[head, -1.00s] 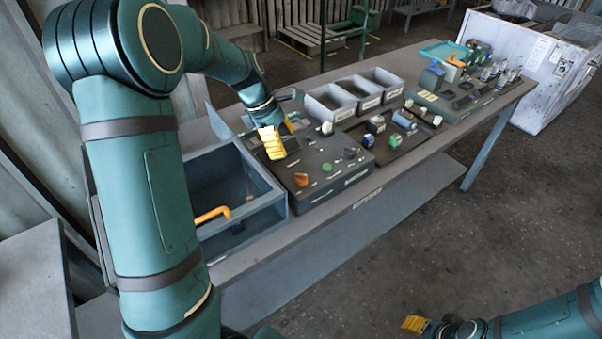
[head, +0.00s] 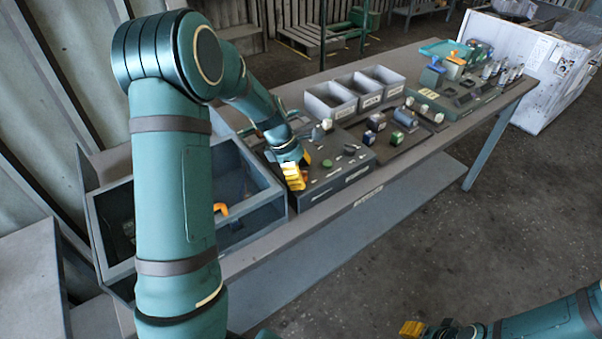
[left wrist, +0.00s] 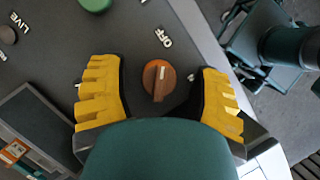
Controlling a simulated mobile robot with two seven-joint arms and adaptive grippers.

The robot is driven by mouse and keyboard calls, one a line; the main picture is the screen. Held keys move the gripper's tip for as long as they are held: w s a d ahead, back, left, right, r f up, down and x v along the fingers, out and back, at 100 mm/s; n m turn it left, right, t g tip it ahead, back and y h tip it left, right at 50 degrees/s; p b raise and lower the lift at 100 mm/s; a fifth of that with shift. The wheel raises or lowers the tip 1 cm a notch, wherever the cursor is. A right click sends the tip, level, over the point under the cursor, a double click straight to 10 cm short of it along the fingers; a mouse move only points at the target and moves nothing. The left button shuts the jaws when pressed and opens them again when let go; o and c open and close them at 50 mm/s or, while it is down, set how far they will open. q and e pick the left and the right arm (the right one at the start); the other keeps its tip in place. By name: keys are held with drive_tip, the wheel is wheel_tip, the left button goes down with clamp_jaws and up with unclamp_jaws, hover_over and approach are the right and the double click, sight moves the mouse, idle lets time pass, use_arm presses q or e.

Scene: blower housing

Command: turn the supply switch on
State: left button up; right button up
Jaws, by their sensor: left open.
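The supply switch (left wrist: 159,79) is a round orange-brown knob on a dark panel in the left wrist view. Its white mark points up towards the printed word OFF (left wrist: 164,38). My left gripper (left wrist: 159,95) is open, with one yellow finger on each side of the knob and a gap to both. In the head view my left gripper (head: 293,177) is over the front left part of the dark panel box (head: 345,178) and hides the knob. My right gripper (head: 412,328) shows at the bottom edge; its finger opening is unclear.
A green button (left wrist: 95,3) and the word LIVE (left wrist: 20,22) are on the same panel. An open grey bin (head: 268,204) stands left of the panel box. Grey trays (head: 345,110) and more small parts are along the table to the right.

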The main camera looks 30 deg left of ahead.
use_arm(q)
clamp_jaws()
idle(0.3)
drive_tip(key=m+g+p, duration=0.1)
drive_tip(key=m+p, duration=0.1)
drive_tip(key=m, duration=0.2)
drive_tip(key=shift+g+p, duration=0.35)
drive_tip(key=shift+g, duration=0.05)
drive_tip(key=m+g+p, duration=0.1)
drive_tip(key=m, duration=0.3)
drive_tip(key=m+g+p, duration=0.1)
drive_tip(key=m, duration=0.1)
drive_tip(key=m+g, duration=0.1)
drive_tip(key=m, duration=0.1)
drive_tip(key=shift+d+m+y+p, duration=0.1)
drive_tip(key=shift+m+y+p, duration=0.2)
drive_tip(key=shift+y+p, duration=0.1)
drive_tip(key=m, duration=0.2)
drive_tip(key=m+g+y, duration=0.1)
drive_tip(key=m, duration=0.2)
drive_tip(key=shift+s+f+y, duration=0.1)
drive_tip(key=shift+y, duration=0.2)
drive_tip(key=shift+m+p, duration=0.3)
